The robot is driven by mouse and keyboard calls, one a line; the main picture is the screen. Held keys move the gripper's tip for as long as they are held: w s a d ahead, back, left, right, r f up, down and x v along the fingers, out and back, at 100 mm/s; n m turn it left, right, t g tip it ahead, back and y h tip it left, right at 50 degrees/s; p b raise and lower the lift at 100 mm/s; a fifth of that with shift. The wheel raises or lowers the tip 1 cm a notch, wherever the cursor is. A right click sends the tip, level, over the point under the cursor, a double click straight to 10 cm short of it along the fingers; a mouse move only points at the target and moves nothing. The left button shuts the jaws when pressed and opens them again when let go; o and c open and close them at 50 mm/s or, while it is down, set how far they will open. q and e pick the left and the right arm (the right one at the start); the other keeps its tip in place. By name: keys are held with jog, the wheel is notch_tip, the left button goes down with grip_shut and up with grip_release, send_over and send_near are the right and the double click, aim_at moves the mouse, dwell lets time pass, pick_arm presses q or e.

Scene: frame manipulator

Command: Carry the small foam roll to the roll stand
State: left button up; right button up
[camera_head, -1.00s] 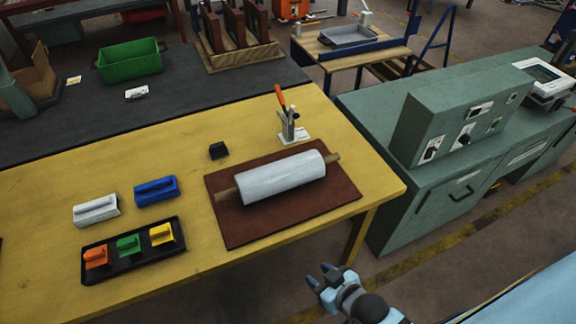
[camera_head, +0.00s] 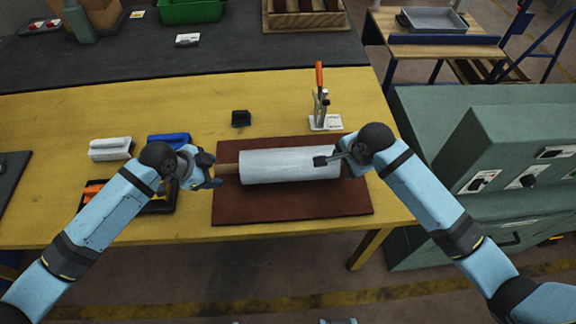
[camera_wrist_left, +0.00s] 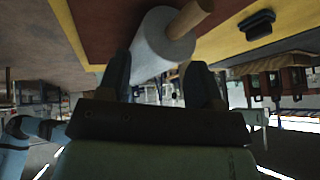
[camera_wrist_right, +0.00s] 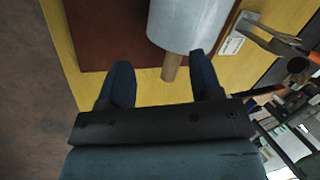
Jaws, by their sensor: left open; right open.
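The foam roll (camera_head: 290,167) is a pale grey-white cylinder on a wooden core (camera_head: 227,170). It lies sideways on a brown mat (camera_head: 290,208). My left gripper (camera_head: 211,173) is open beside the core's left end. The left wrist view shows the roll (camera_wrist_left: 160,47) ahead of the open fingers. My right gripper (camera_head: 330,164) is open at the roll's right end and hides the core there. In the right wrist view the core (camera_wrist_right: 170,68) shows between the spread fingers, nearer the right one, below the roll (camera_wrist_right: 188,22). I cannot identify a roll stand.
A clamp (camera_head: 321,105) with an orange handle stands behind the roll, near a small black block (camera_head: 241,118). White (camera_head: 111,149) and blue (camera_head: 168,140) blocks and a black tray (camera_head: 158,205) lie to the left. A green cabinet (camera_head: 440,130) stands right of the yellow table (camera_head: 60,225).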

aim_at(223, 167)
pick_arm(q)
jog(key=w+a+r+m+g+y, duration=0.1)
jog(key=w+a+r+m, duration=0.1)
jog(key=w+a+r, duration=0.1)
jog(key=shift+w+r+m+g, duration=0.3)
jog(key=shift+r, duration=0.25)
pick_arm(e)
jog(key=w+d+r+m+g+h, duration=0.1)
jog(key=w+d+r+m+h, duration=0.1)
jog(key=w+d+r+m, duration=0.1)
notch_tip(223, 167, up, 2)
jog(key=shift+w+d+r+m+g, duration=0.2)
jog(key=shift+w+d+m+g, duration=0.1)
jog(key=shift+m, duration=0.5)
pick_arm(q)
jog(key=x, duration=1.4)
jog(key=shift+a, duration=0.1)
pick_arm(e)
jog(key=w+f, duration=0.1)
jog(key=f, duration=0.8)
jog(key=w+f, duration=0.1)
jog(key=f, duration=0.3)
jog(key=shift+w+f, duration=0.3)
jog(key=shift+f, duration=0.05)
pick_arm(q)
grip_shut()
pick_arm(e)
grip_shut()
